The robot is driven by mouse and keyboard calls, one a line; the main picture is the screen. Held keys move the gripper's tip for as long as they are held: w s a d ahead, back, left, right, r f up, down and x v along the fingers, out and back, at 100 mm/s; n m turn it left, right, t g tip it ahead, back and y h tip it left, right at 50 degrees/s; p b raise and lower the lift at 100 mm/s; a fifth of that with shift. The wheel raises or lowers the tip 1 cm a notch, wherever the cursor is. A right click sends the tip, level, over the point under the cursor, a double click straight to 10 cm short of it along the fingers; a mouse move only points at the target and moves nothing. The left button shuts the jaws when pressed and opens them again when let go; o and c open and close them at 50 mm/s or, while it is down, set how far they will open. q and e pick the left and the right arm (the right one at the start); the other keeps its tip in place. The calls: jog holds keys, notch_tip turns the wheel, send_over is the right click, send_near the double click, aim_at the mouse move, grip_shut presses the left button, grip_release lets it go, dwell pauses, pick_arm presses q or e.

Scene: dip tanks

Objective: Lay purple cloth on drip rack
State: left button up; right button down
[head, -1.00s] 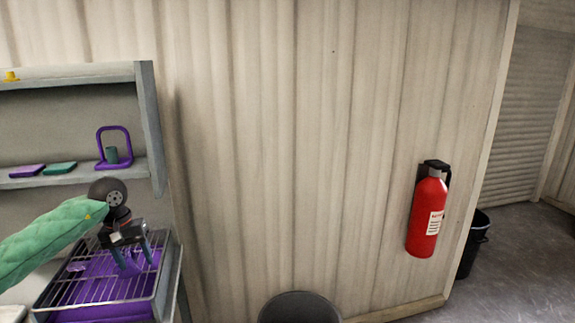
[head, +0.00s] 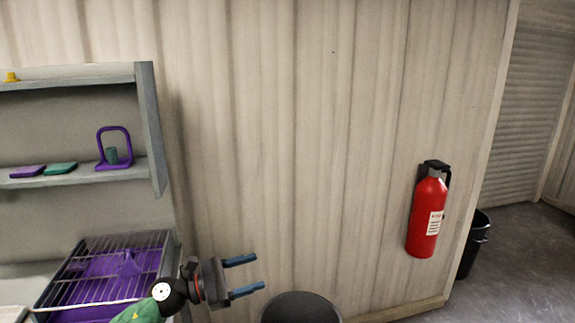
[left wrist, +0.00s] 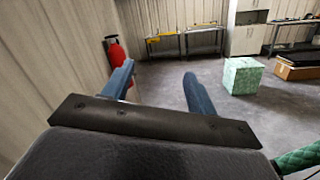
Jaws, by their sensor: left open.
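The drip rack (head: 88,297) is a wire grid over a purple tray at the lower left of the head view. A crumpled purple cloth (head: 130,264) lies on the wires with a small raised peak. Its edges are hard to tell from the purple tray below. My left gripper (head: 260,272) is open and empty, to the right of the rack and apart from the cloth, its blue fingers pointing right. In the left wrist view its fingers (left wrist: 159,70) are spread with nothing between them. My right gripper is not in view.
A grey shelf (head: 85,174) above the rack holds a purple frame (head: 128,165) and small flat blocks. A dark round bin (head: 300,308) stands below my left gripper. A red fire extinguisher (head: 427,218) hangs on the wall. A green box (left wrist: 243,76) stands on open floor.

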pick_arm(q)
jog(key=s+a+f+m+t+y, duration=0.5)
jog(key=f+m+y, duration=0.4)
jog(key=m, duration=0.6)
jog(key=s+a+f+m+t+y, duration=0.35)
jog(key=a+f+m+y, duration=0.55)
jog(key=m, duration=0.6)
jog(key=s+d+f+n+g, duration=0.1)
jog(key=s+f+n+g, duration=0.5)
jog(key=s, duration=0.6)
jog(key=s+d+f+n+g, duration=0.1)
jog(key=s+f+n+g, duration=0.5)
jog(key=s, duration=0.6)
notch_tip(320, 180, down, 24)
jog(key=w+d+f+m+b, duration=0.1)
jog(key=w+b, duration=0.1)
jog(key=s+f, duration=0.4)
jog(key=f, duration=0.9)
jog(key=s+f+b, duration=0.1)
jog(key=s+f, duration=0.3)
jog(key=f, duration=1)
jog(key=shift+d+m+g, duration=0.3)
jog(key=shift+g, duration=0.05)
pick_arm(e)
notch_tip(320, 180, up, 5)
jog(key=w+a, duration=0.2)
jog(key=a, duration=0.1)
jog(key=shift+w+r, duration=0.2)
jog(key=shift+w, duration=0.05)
